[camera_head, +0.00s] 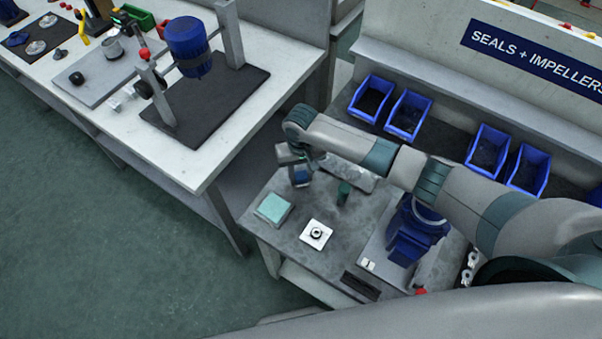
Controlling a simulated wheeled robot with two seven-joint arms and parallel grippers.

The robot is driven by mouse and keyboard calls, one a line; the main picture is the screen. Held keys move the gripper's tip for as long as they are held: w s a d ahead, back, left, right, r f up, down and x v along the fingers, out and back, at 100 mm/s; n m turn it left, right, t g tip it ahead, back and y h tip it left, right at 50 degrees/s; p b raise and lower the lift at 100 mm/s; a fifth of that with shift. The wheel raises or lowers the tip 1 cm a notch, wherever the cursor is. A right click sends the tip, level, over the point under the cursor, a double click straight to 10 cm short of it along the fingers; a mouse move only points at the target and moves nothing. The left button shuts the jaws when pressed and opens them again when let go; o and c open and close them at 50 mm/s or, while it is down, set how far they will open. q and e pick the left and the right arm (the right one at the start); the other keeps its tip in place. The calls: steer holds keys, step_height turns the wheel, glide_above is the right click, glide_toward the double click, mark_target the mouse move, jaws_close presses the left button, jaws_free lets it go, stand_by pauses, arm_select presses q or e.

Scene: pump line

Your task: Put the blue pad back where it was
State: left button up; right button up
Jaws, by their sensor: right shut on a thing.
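My right gripper (301,182) reaches down over the far left part of the grey bench. It is shut on a small dark blue thing, the blue pad (302,175), which is partly hidden by the gripper. I cannot tell whether the pad touches the bench top. A pale teal square pad (273,208) lies on the bench near its left corner, a little nearer than the gripper. My left gripper is not in view.
On the grey bench (290,245) are a white square plate with a dark ring (316,234), a green cylinder (344,193) and a blue pump (408,240). Blue bins (407,115) line the back shelf. A white table (200,165) with a blue motor (188,45) stands left.

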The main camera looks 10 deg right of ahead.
mark_target(301, 175)
steer(key=shift+f, duration=0.1)
steer(key=o, duration=1)
step_height(301, 175, up, 12)
steer(key=b, duration=0.1)
steer(key=shift+b, duration=0.35)
